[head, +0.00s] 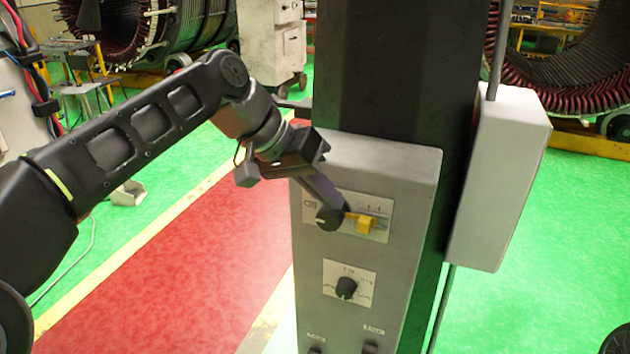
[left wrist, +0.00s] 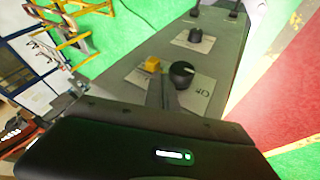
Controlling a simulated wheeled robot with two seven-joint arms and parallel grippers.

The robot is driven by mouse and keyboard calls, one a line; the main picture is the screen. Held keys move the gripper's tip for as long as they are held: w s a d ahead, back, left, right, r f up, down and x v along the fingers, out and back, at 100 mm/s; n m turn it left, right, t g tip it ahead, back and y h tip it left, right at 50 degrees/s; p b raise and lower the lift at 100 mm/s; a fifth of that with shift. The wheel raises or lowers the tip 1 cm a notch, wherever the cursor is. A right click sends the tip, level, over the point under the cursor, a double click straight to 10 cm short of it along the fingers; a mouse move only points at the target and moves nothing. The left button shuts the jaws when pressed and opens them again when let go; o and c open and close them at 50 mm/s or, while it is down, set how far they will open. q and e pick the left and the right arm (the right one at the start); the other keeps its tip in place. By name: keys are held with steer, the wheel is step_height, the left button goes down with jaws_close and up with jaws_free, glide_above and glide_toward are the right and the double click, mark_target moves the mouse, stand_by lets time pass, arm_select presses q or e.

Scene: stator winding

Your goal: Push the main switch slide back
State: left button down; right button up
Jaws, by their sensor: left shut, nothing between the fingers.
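The main switch is a yellow slide (head: 366,224) on a pale plate (head: 377,208) at the upper part of a grey control box. A black round knob (head: 329,217) sits just left of the slide. My left gripper (head: 340,206) is shut and empty, its fingertips close to the knob and the slide. In the left wrist view, the yellow slide (left wrist: 152,64) is just left of the fingertips (left wrist: 161,78), and the black knob (left wrist: 182,74) is just right of them. I cannot tell whether the fingers touch either one. My right gripper is not in view.
The grey control box (head: 310,270) is fixed on a dark column (head: 395,70). A lower black knob (head: 346,288) and more switches are below. A second grey box (head: 508,175) hangs on the column's right side. Red and green floor is open around it.

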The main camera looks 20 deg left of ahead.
mark_target(363, 221)
arm_select(q)
steer(key=shift+x, duration=2.05)
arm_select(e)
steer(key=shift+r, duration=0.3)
arm_select(q)
steer(key=shift+s+d, duration=0.1)
steer(key=shift+d, duration=1)
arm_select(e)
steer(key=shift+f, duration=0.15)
arm_select(q)
steer(key=shift+r, duration=0.1)
